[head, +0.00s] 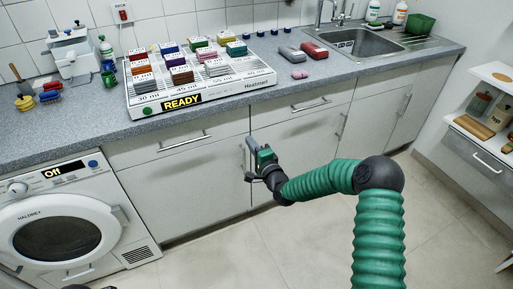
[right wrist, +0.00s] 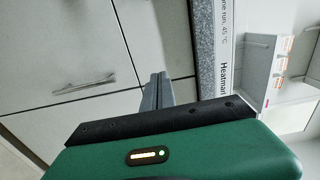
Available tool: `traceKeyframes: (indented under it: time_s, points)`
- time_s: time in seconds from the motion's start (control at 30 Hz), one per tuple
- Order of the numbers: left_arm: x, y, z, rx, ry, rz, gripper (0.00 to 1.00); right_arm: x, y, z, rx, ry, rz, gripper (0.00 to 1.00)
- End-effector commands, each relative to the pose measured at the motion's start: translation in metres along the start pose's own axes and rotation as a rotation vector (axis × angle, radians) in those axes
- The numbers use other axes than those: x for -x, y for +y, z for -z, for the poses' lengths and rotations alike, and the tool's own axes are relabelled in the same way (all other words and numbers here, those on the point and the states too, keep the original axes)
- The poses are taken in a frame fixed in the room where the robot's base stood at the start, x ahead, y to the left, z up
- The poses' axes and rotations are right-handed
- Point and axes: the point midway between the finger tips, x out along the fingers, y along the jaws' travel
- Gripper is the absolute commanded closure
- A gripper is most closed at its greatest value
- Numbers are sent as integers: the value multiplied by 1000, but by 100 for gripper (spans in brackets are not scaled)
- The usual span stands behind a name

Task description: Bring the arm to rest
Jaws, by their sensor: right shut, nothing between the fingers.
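My right arm, in a green ribbed sleeve, reaches in from the lower right of the head view. Its gripper (head: 250,143) is in front of the cupboard doors, below the worktop edge. In the right wrist view the two grey fingers of the gripper (right wrist: 157,88) are together, with nothing between them.
A heater tray (head: 150,106) reading READY holds several coloured blocks on the grey worktop (head: 225,105). A washing machine (head: 60,215) reading Off stands at the left. A sink (head: 365,45) is at the back right. The floor (head: 300,235) is clear.

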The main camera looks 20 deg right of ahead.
Motion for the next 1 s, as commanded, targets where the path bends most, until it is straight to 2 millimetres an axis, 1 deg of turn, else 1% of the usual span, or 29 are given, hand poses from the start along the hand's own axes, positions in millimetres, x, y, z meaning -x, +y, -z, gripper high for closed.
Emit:
traceKeyframes:
  time_s: [0.03,0.13,0.23,0.37,0.43,0.47,0.53,0.57,0.6,0.63,0.67,0.7,0.73,0.77,0.8,0.83,0.87,0.9,0.97,1.0]
  points:
    - [4,0,1,0,0,0,64,10,-3,2,-1,1,-1,100]
    - [6,0,1,0,0,0,64,25,-1,3,-2,1,-1,100]
    - [7,0,1,0,0,0,64,31,1,2,-3,1,-2,100]
    - [7,0,1,0,0,0,64,33,2,1,2,-1,-4,100]
    - [7,0,1,0,0,0,64,35,5,-9,52,-27,-42,100]
    - [7,0,1,0,0,0,64,37,9,-18,97,-50,-78,100]
    - [7,0,1,0,0,0,64,51,24,-46,272,-133,-210,100]
    - [7,0,1,0,0,0,64,62,32,-58,373,-180,-281,100]
    - [7,0,1,0,0,0,64,82,44,-71,518,-248,-387,100]
    - [7,0,1,0,0,0,64,101,51,-77,627,-299,-465,100]
    - [7,0,1,0,0,0,64,121,56,-81,729,-350,-540,100]
    - [6,0,1,0,0,0,64,147,61,-83,846,-414,-630,100]
    - [6,0,1,0,0,0,64,167,63,-83,920,-460,-690,100]
    - [6,0,1,0,0,0,64,187,64,-82,985,-506,-744,100]
    - [6,0,1,0,0,0,64,212,64,-81,1058,-566,-808,100]
    - [6,0,1,0,0,0,64,230,64,-81,1103,-610,-850,100]
    - [6,0,1,0,0,0,64,248,62,-80,1141,-654,-887,100]
    - [6,0,1,0,0,0,64,270,61,-81,1183,-711,-930,100]
    - [6,0,1,0,0,0,64,302,58,-82,1228,-796,-981,100]
    - [6,0,1,0,0,0,64,323,56,-84,1250,-853,-1008,100]
